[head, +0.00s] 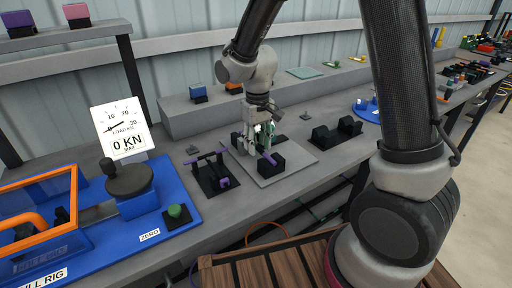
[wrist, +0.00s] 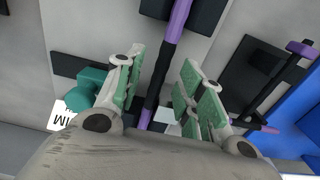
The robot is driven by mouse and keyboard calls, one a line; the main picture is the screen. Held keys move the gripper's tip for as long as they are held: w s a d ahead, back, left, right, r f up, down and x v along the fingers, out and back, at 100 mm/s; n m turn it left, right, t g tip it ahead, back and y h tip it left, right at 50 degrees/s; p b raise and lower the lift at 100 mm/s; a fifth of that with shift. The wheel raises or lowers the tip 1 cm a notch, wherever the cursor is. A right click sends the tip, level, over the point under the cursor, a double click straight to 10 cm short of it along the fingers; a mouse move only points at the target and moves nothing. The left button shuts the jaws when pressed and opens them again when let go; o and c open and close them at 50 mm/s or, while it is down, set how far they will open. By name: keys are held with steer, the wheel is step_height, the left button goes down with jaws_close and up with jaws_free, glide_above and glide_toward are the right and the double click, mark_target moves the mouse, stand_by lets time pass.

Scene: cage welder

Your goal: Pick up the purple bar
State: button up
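The purple bar (wrist: 179,22) has a dark middle section and runs between my gripper's two fingers in the wrist view. In the head view, its purple end (head: 268,156) shows by a black block on a light grey plate. My gripper (wrist: 163,58) is open, with green-padded fingers on either side of the bar and a visible gap to each pad. In the head view, my gripper (head: 257,140) points down over the plate and hides much of the bar. I cannot tell how far below the fingertips the bar lies.
The grey plate (head: 288,168) carries black blocks (head: 271,166). A black fixture (head: 214,182) with purple parts stands left of it. Further left is a blue rig (head: 185,222) with a green button (head: 177,212). Black blocks (head: 337,132) stand to the right.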

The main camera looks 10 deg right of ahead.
mark_target(257, 146)
jaws_close()
stand_by(0.3)
step_height(257, 146, up, 10)
stand_by(0.4)
stand_by(0.5)
